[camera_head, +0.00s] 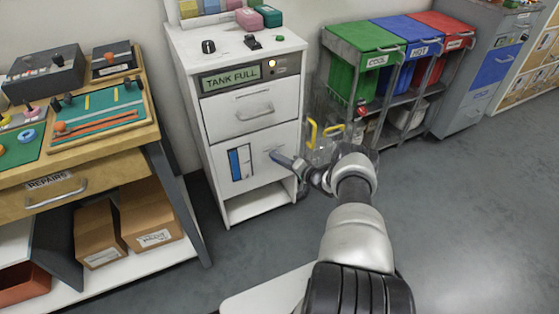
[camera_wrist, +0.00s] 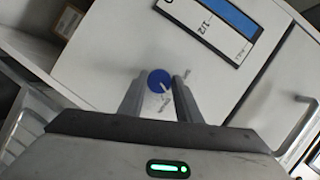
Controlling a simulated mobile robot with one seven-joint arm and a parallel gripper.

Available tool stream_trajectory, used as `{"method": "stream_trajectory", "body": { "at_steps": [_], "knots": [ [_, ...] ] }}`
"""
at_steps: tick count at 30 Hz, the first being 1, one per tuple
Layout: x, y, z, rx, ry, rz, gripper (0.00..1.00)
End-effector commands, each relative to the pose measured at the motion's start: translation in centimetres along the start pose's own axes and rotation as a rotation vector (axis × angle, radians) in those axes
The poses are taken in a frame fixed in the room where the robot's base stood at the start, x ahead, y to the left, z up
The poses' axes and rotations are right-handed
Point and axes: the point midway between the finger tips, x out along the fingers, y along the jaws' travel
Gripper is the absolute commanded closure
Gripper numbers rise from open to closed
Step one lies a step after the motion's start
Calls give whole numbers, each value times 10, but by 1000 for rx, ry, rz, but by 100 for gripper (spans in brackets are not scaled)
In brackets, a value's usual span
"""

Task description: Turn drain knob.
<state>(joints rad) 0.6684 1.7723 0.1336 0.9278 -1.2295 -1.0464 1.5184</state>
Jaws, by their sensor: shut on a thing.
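The drain knob (camera_wrist: 160,80) is a small round blue dial with a white pointer line, on the white front panel of the cabinet (camera_head: 250,200). In the wrist view the pointer slants toward the lower right, and small labels beside the knob are too small to read surely. My gripper (camera_wrist: 160,83) is shut on the knob, one finger on each side. In the head view my gripper (camera_head: 284,160) reaches the panel from the right, and the knob is mostly hidden there. A "TANK FULL" display (camera_head: 231,78) and a blue level gauge (camera_head: 239,163) show on the cabinet.
A drawer handle (camera_head: 254,114) sits above the gauge. A repairs bench (camera_head: 90,170) stands left; green, blue and red bins (camera_head: 366,38) stand right. Grey floor at right is clear.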

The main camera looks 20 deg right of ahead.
Motion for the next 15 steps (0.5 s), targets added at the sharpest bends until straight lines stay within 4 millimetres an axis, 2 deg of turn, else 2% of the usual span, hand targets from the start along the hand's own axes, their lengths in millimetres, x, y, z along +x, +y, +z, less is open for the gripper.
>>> {"method": "stream_trajectory", "body": {
  "at_steps": [15],
  "knots": [
    [0,4,2,355,-23,-146,92]
  ]
}}
